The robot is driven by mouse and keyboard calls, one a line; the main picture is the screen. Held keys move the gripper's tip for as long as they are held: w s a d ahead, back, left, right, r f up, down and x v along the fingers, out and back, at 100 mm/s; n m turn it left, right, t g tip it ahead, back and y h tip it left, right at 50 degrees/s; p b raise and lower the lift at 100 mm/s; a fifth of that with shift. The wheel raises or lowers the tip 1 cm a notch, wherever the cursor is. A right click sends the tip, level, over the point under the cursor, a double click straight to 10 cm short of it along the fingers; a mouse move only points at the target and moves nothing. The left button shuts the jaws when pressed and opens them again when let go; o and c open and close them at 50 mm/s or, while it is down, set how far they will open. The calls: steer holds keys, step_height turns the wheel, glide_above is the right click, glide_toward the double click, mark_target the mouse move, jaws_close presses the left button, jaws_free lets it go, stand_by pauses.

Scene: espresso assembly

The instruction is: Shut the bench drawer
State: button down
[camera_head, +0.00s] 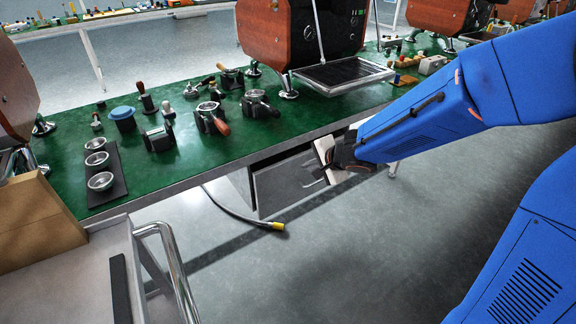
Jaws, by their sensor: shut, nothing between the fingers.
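The bench drawer (283,187) is a grey box under the front edge of the green-topped bench (215,147). Its front face is towards me, with a thin handle near its right side. A dark gap shows above the front, below the bench edge; I cannot tell exactly how far the drawer stands out. My gripper (322,160), at the end of my blue arm, is shut and empty. It is at the right part of the drawer front and covers some of it. Whether it touches the drawer or the handle is not clear.
A cable with a yellow end (277,226) lies on the floor below the drawer. A trolley with a metal rail (172,262) and a cardboard box (37,225) stands at the lower left. Portafilters, cups and an espresso machine (330,30) stand on the bench. The floor in front is open.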

glide_toward(283, 163)
steer(key=shift+s+d+f+x, duration=0.1)
steer(key=shift+f+x, duration=0.05)
steer(key=shift+x, duration=0.9)
steer(key=shift+s+d+f+x, duration=0.1)
steer(key=shift+f+x, duration=0.05)
steer(key=shift+x, duration=0.9)
steer(key=shift+s+d+f+x, duration=0.1)
steer(key=shift+s+f+x, duration=0.05)
steer(key=shift+x, duration=0.9)
steer(key=shift+a, duration=0.15)
steer(key=w+a, duration=0.2)
steer(key=w, duration=0.1)
steer(key=shift+w+a, duration=0.1)
